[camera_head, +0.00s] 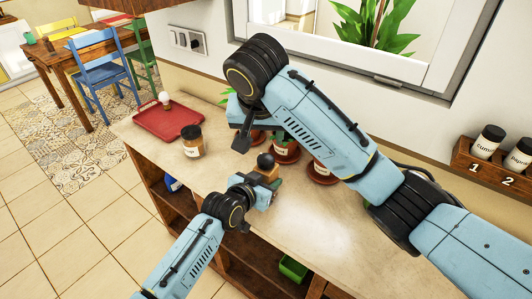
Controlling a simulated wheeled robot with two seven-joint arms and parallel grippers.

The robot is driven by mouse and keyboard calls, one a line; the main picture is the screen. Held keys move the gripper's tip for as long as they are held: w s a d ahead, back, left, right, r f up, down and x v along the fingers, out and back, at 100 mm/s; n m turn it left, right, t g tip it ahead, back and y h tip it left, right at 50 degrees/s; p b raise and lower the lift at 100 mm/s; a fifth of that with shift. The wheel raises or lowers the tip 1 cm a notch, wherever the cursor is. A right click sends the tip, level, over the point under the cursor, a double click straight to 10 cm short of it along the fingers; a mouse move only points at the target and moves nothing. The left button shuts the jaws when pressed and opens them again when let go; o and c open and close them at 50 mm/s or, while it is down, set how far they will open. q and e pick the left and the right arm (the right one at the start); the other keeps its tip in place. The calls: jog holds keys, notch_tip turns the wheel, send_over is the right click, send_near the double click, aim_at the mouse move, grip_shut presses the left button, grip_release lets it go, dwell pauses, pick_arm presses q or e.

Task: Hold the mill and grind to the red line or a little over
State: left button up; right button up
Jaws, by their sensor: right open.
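The mill (265,163) is a small wooden body with a dark round knob on top, standing over the counter. My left gripper (264,187) reaches in from the lower left and its fingers close on the mill's body, partly hiding it. My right gripper (240,130) hangs above and left of the mill, open and empty, with its fingers pointing down. It is apart from the mill. A jar (192,141) with brown contents, a white label and a dark lid stands on the counter to the left. I cannot make out a red line.
A red tray (160,128) with a small white-topped item (165,98) lies at the counter's far left. Potted plants on red saucers (287,156) stand along the wall behind the mill. A wooden rack (490,172) holds spice jars at right. The front right counter is clear.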

jog(key=n, duration=0.2)
jog(key=n+g+y, duration=0.4)
jog(key=n+y, duration=0.1)
jog(key=n, duration=1.1)
send_near(267, 157)
jog(key=x, duration=0.9)
jog(key=shift+f, duration=0.15)
jog(key=c, duration=0.7)
